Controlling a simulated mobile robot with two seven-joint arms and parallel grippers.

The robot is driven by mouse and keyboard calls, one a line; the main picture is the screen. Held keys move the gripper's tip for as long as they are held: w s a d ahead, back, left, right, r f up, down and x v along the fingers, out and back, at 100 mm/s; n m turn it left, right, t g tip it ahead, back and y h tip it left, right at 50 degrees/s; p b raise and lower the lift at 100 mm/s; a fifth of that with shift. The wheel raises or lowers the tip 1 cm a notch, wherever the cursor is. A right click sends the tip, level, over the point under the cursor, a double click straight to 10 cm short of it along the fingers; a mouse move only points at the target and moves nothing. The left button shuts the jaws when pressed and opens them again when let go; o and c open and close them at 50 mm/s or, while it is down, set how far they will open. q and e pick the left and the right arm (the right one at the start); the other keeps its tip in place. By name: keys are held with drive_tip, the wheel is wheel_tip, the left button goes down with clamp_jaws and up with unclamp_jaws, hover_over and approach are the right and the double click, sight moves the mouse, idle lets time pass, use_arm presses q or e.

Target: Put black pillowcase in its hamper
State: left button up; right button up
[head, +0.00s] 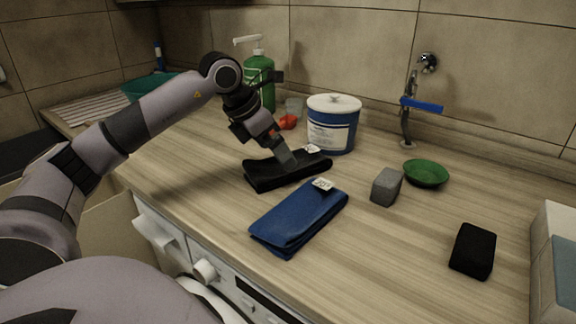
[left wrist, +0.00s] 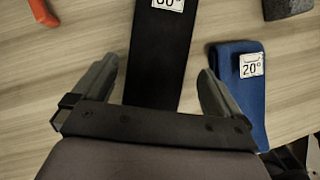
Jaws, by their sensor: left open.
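The black pillowcase (head: 263,177) lies folded on the wooden counter, with a white tag at its far end. In the left wrist view the black pillowcase (left wrist: 156,60) runs between the two fingers, its tag partly cut off at the top edge. My left gripper (head: 287,160) is open over the black pillowcase, its fingers (left wrist: 155,82) on either side of the cloth. I cannot tell whether the fingers touch it. My right gripper is not in view. I cannot make out a hamper for certain.
A folded blue cloth (head: 297,220) with a tag lies just in front of the black one. A blue tub (head: 332,130), green pump bottle (head: 260,80), grey block (head: 386,187), green bowl (head: 426,173) and black block (head: 473,250) stand around.

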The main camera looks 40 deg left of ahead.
use_arm(q)
drive_tip(key=x, duration=0.4)
drive_tip(key=shift+w+r, duration=0.2)
drive_tip(key=shift+w+f, duration=0.2)
drive_tip(key=shift+f, duration=0.15)
drive_tip(key=c, duration=1.5)
drive_tip(key=shift+r+p, duration=1.85)
drive_tip(key=shift+r, duration=8.2)
